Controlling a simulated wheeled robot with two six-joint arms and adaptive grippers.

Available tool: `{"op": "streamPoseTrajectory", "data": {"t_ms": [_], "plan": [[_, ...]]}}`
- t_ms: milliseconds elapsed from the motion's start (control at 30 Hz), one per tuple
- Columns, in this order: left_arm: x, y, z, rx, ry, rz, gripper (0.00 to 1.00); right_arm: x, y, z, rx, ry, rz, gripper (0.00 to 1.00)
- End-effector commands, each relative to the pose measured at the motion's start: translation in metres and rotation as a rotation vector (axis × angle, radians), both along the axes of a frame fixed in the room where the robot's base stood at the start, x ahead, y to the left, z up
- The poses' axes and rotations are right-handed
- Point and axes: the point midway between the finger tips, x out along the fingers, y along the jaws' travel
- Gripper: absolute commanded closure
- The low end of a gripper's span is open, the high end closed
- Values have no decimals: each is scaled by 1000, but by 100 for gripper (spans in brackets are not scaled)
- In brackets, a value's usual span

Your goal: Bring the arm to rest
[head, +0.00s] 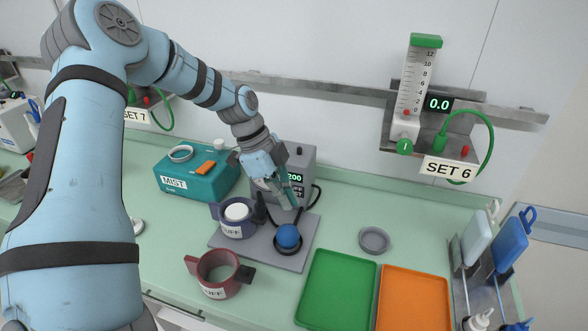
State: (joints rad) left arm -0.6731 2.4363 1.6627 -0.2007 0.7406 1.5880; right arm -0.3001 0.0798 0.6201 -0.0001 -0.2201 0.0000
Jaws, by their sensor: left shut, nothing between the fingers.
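My left arm (90,165) comes in from the left, rises high, then bends down toward the counter. My left gripper (289,203) is shut and empty. It points down in front of a grey box with a lit green display (296,177), above a grey plate. A blue ball (288,236) in a dark ring sits just below the fingertips. A dark blue cuff (238,229) with a white top stands to the left of the gripper. I cannot tell whether the fingers touch anything. My right gripper does not show.
A teal MIST box (196,176) stands behind left. A dark red cuff (218,276) is in front. A green tray (336,290), an orange tray (414,302) and a grey ring (374,240) lie to the right. A wall rail carries the SET 6 gauge (412,90).

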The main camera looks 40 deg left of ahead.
Motion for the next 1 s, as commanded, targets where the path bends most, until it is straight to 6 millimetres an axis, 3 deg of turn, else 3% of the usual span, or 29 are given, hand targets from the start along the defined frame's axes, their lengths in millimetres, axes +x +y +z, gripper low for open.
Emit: {"op": "streamPoseTrajectory", "data": {"t_ms": [33, 100, 433, 700, 1000], "plan": [[0, 0, 12, 0, -1, -1, 100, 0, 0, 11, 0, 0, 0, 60], [0, 0, 16, 0, -1, -1, 100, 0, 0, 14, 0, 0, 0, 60], [0, 0, 17, 0, 0, 0, 100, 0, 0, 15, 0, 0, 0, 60], [0, 0, 72, 0, -1, -1, 100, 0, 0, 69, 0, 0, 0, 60], [0, 0, 105, 0, 0, 0, 100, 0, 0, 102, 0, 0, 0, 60]]}}
